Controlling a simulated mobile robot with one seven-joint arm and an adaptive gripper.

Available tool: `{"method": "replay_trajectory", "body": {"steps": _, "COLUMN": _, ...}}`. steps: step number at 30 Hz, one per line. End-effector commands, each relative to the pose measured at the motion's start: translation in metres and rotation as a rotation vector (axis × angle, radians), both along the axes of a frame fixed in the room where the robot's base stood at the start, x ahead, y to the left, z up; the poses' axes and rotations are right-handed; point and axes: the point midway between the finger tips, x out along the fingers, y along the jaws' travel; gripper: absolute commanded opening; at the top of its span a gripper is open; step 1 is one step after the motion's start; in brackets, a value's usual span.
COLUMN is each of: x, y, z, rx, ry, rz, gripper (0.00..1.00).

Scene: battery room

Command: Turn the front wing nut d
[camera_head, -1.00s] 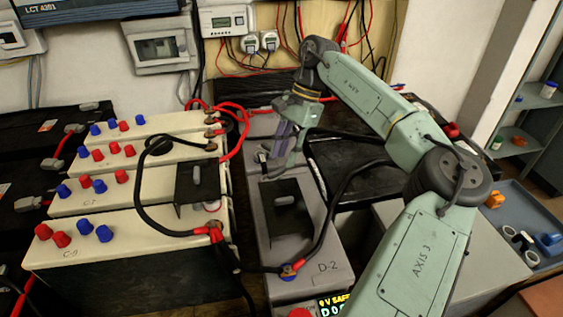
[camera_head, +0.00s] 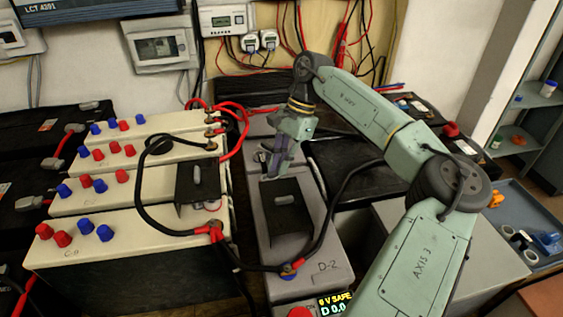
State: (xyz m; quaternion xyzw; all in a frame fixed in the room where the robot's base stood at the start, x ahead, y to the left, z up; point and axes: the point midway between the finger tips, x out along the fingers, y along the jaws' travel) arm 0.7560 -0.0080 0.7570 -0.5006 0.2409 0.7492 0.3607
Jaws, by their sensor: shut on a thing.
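The grey battery box marked D-2 (camera_head: 328,266) stands in the middle of the view. A wing nut there is too small to make out clearly. A black cover (camera_head: 290,222) with a grey grip lies on the box behind this terminal. My gripper (camera_head: 273,174) points down by the far edge of this cover, well behind the front terminal. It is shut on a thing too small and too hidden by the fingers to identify.
Cream batteries (camera_head: 85,252) with red and blue caps stand on the left. A black cable (camera_head: 330,215) loops along D-2's right side. A red button (camera_head: 300,313) and a display (camera_head: 336,304) sit at the front. A blue-grey tray (camera_head: 510,215) is at the right.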

Motion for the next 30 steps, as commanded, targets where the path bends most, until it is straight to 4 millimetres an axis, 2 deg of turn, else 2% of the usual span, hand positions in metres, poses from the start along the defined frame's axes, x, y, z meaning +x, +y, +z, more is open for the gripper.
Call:
{"method": "replay_trajectory", "body": {"steps": 13, "x": -0.0003, "y": -0.0005, "z": -0.0011, "rx": -0.001, "ry": -0.001, "rz": -0.025, "gripper": 0.00}}
{"method": "replay_trajectory", "body": {"steps": 24, "x": -0.0048, "y": -0.0037, "z": -0.0036, "rx": -0.001, "ry": -0.004, "rz": -0.407, "gripper": 0.00}}
{"method": "replay_trajectory", "body": {"steps": 30, "x": -0.0056, "y": -0.0034, "z": -0.0004, "rx": -0.001, "ry": -0.001, "rz": -0.494, "gripper": 0.00}}
